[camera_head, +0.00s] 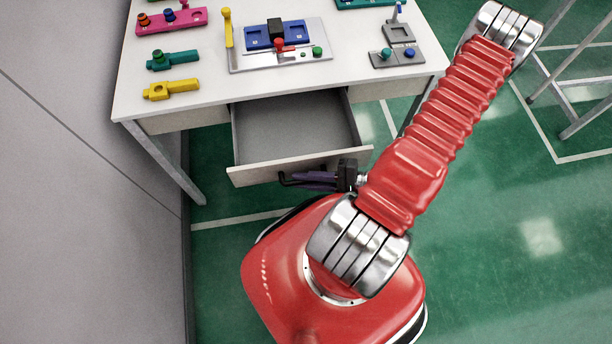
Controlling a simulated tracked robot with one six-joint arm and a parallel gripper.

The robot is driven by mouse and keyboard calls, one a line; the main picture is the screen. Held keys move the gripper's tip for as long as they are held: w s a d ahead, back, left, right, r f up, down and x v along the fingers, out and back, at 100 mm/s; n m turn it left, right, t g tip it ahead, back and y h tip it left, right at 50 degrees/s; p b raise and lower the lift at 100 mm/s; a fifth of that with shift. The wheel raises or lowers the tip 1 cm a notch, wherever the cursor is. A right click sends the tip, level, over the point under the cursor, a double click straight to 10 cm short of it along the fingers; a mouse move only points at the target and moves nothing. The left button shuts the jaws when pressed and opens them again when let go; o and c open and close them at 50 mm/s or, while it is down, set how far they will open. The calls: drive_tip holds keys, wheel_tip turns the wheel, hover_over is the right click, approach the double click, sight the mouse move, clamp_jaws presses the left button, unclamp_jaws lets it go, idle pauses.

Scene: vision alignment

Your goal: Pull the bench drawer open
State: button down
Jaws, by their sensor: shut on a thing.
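The bench drawer (293,122) is pulled out from under the white bench top (200,97), and its empty inside shows. Its pale front panel (247,175) faces me. My gripper (290,180) is at the drawer front, with dark jaws closed around the handle area. The handle itself is mostly hidden behind the jaws. My red arm covers the space to the right of the drawer.
The bench top carries a blue fixture (262,40) on a grey plate, a pink block (172,20), a teal part (172,60), a yellow part (171,89) and a grey fixture (398,50). A grey wall (90,200) stands at left. Green floor (500,260) is clear at right.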

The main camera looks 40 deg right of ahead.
drive_tip(key=shift+f, duration=0.1)
drive_tip(key=c, duration=2)
unclamp_jaws()
drive_tip(key=shift+c, duration=0.2)
drive_tip(key=shift+d, duration=0.15)
drive_tip(key=v, duration=1.3)
drive_tip(key=shift+s+d, duration=0.15)
drive_tip(key=shift+s, duration=0.1)
